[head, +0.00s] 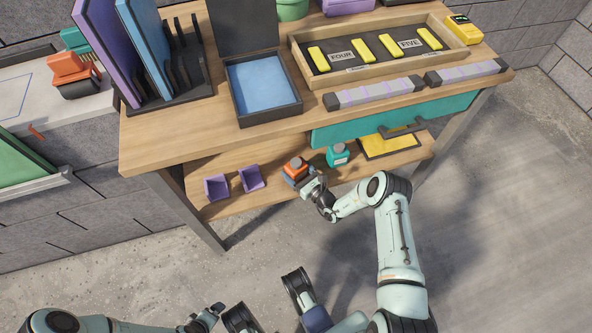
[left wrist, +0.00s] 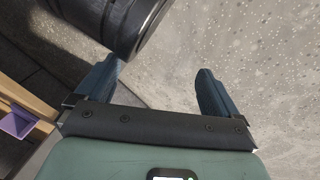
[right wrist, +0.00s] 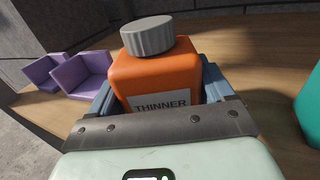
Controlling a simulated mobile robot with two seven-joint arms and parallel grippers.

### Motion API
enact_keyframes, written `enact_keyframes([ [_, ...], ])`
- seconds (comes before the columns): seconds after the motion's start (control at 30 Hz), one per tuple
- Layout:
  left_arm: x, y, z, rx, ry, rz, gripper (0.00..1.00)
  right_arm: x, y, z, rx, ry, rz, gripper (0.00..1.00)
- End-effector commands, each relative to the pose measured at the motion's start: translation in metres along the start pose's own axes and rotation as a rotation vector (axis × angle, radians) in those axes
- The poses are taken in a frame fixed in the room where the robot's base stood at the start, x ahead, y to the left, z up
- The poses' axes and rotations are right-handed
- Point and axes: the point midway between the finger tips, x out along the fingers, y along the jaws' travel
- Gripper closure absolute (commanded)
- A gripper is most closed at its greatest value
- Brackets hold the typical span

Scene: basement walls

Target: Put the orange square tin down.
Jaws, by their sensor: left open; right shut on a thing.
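The orange square tin (head: 293,170) has a grey screw cap and a label reading THINNER; it fills the middle of the right wrist view (right wrist: 155,78). My right gripper (head: 308,182) is shut on the tin, with a blue finger on each side of it. The tin is upright at the lower shelf (head: 225,203) of the workbench. Its base is hidden by the gripper, so I cannot tell whether it touches the shelf. My left gripper (left wrist: 160,90) is open and empty, over the concrete floor.
Two purple angled holders (head: 216,187) (head: 251,178) stand on the shelf left of the tin. A teal tin (head: 338,155) and a yellow panel (head: 388,146) are to the right. A teal drawer front (head: 390,121) hangs above. Bare shelf shows behind the orange tin.

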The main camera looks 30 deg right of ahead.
Motion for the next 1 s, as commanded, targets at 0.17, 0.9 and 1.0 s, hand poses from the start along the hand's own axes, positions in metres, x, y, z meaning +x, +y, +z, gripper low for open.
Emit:
enact_keyframes([
  [0.17, 0.003, -0.003, 0.004, -0.003, -0.013, -0.006, 0.05, 0.0, 0.0, -0.004, 0.0, 0.001, 0.0, 0.16],
  [0.9, -0.026, 0.019, -0.005, 0.018, 0.02, 0.031, 0.05, -0.071, -0.001, 0.002, 0.002, 0.004, -0.004, 0.0],
  [1.0, -0.031, 0.021, 0.003, 0.02, -0.002, 0.031, 0.05, -0.09, -0.001, 0.002, 0.003, 0.004, -0.003, 0.0],
])
